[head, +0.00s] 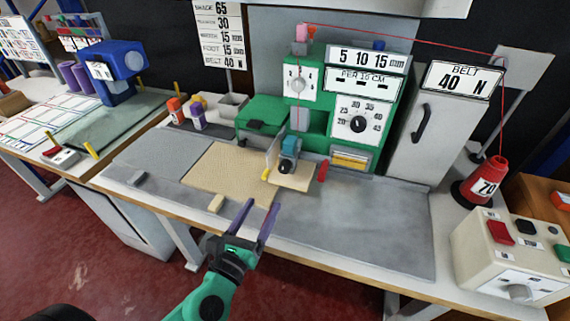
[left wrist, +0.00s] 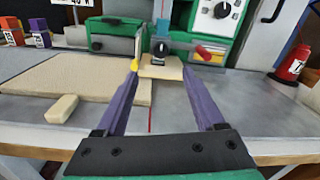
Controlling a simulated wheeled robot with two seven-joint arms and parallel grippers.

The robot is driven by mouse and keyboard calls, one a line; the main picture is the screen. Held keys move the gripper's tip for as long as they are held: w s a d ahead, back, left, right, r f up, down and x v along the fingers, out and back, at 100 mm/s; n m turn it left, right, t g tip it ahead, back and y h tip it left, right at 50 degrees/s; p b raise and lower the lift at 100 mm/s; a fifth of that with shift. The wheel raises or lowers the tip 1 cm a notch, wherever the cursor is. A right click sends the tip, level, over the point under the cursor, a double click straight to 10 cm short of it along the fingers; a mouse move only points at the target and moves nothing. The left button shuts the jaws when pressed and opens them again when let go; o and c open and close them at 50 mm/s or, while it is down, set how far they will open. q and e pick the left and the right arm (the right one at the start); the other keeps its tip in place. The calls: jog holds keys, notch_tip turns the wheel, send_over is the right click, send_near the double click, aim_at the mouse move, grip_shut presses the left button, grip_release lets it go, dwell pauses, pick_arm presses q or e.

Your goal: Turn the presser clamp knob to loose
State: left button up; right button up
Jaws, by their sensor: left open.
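The presser clamp, a blue-teal block (head: 290,146) with a black round knob (head: 285,167) on its front, stands at the green machine's work spot. The knob also shows in the left wrist view (left wrist: 160,58), ahead between my fingertips, apart from them. A setting mark on it is too small to read. My left gripper (head: 261,207) has its two purple fingers spread wide and empty, in front of the knob over the table's front part; it also fills the lower left wrist view (left wrist: 160,72). My right gripper is not in view.
A tan rug (head: 225,172) lies left of the clamp, with a small tan block (head: 216,203) at its front edge. A red lever (head: 322,170) stands close right of the clamp. The grey tabletop (head: 370,222) is clear to the right. A control box (head: 510,255) stands far right.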

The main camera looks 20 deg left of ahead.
aim_at(283, 170)
pick_arm(q)
jog(key=w, duration=0.2)
jog(key=w+r+p, duration=0.1)
jog(key=w, duration=0.1)
jog(key=shift+d, duration=0.2)
jog(key=w, duration=0.5)
jog(key=w+d+f+p, duration=0.1)
jog(key=w, duration=0.2)
jog(key=shift+w, duration=0.5)
jog(key=c, duration=1)
grip_shut()
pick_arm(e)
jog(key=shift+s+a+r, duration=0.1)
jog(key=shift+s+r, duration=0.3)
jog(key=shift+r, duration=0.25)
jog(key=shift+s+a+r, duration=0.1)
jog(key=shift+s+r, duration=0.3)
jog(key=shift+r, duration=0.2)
